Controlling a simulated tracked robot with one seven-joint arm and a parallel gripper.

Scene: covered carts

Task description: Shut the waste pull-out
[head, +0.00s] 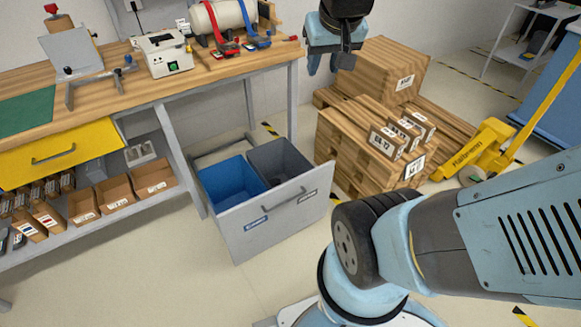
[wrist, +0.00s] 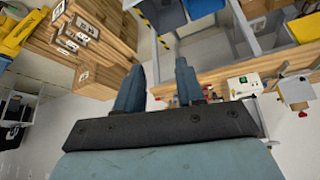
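The waste pull-out stands open under the right end of the workbench. Its grey front panel (head: 275,222) has a bar handle (head: 285,201) and faces the lower right. Behind the panel sit a blue bin (head: 232,182) and a dark grey bin (head: 278,162), both uncovered. The blue bin (wrist: 203,8) and dark bin (wrist: 165,15) also show at the top of the wrist view. My gripper (head: 326,66) is raised above and behind the pull-out, apart from it. In the wrist view its two fingers (wrist: 160,88) are spread with nothing between them.
Wooden pallets with boxes (head: 375,140) stand just right of the pull-out. A yellow pallet truck (head: 478,150) is beyond them. Floor in front of the panel is clear.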

